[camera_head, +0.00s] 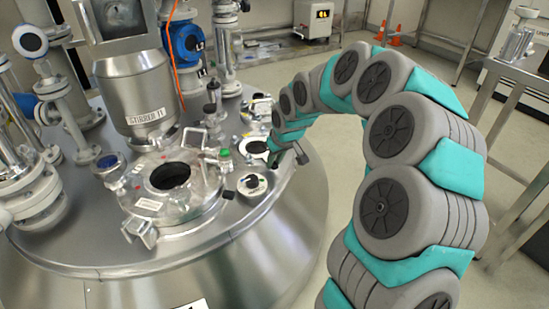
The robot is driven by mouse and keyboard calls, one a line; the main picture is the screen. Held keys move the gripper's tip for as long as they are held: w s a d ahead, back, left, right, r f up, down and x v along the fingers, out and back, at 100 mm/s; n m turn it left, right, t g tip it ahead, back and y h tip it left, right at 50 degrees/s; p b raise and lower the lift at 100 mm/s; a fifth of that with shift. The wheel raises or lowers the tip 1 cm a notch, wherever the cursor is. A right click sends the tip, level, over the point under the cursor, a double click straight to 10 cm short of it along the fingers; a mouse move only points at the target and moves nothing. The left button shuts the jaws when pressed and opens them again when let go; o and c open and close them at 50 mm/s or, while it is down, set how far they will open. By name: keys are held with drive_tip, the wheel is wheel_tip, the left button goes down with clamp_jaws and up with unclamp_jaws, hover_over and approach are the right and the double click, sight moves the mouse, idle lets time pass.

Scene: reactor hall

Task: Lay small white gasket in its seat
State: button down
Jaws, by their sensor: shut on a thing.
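My gripper (284,155) is at the right rim of the steel reactor lid, low over its top, beside a round opening with a pale rim (256,147). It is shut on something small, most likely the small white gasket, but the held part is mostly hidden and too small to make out. A round white fitting with a dark middle (252,184) lies just in front and to the left of the gripper. I cannot tell for certain which opening is the gasket's seat.
A large open port (170,176) with a clamped flange sits on the lid (85,240). The stirrer housing (138,95), a blue valve (187,42) and several pipes stand behind and left. A green-capped fitting (225,156) is near the gripper. A metal table (530,72) stands at right.

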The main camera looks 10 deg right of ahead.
drive_tip(key=c, duration=0.6)
unclamp_jaws()
drive_tip(key=shift+c, duration=0.2)
drive_tip(key=shift+r+p, duration=1.2)
drive_tip(key=shift+r, duration=1.75)
